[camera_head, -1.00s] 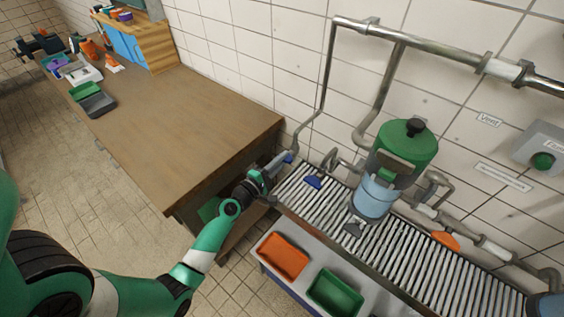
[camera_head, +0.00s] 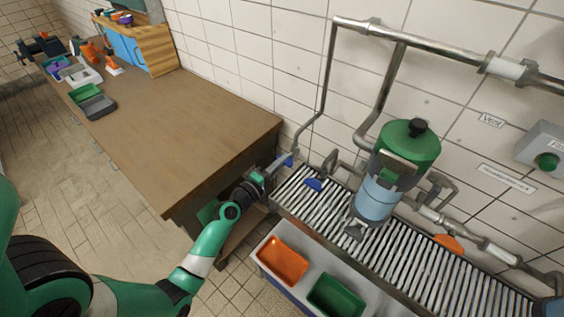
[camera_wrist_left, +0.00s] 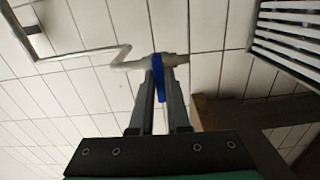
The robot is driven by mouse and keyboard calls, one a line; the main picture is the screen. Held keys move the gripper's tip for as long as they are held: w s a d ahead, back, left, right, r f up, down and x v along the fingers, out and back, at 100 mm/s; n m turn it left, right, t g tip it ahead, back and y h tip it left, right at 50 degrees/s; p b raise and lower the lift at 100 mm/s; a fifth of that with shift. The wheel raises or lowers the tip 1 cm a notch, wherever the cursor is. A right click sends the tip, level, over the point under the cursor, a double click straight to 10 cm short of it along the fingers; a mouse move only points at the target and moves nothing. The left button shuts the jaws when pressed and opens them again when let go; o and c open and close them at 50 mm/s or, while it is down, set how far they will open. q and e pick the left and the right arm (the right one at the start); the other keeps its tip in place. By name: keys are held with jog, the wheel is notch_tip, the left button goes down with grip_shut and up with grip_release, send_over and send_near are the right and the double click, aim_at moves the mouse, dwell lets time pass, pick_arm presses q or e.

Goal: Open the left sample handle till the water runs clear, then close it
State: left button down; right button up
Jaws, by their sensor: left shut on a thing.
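A small blue handle (camera_head: 289,161) sits at the lower end of a thin bent pipe (camera_head: 311,125) by the table's back right corner. My left gripper (camera_head: 281,165) reaches it from the front left. In the left wrist view the blue handle (camera_wrist_left: 160,84) is between the two grey fingers of my left gripper (camera_wrist_left: 160,75), which is shut on it. The pipe runs to its left there, with a brownish outlet end to its right. I cannot see any water from it. A second blue handle (camera_head: 314,184) lies over the grating to the right. My right gripper is out of view.
A slatted metal grating (camera_head: 400,255) runs along the wall under a green-topped vessel (camera_head: 407,145). An orange tray (camera_head: 282,262) and a green tray (camera_head: 336,295) are in front. The wooden table (camera_head: 180,130) stands left of my gripper, its top mostly clear.

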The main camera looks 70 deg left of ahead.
pick_arm(q)
jog(key=c, duration=0.9)
grip_release()
jog(key=b+v, duration=0.1)
jog(key=v, duration=1)
jog(key=shift+s, duration=0.3)
jog(key=shift+d, duration=0.1)
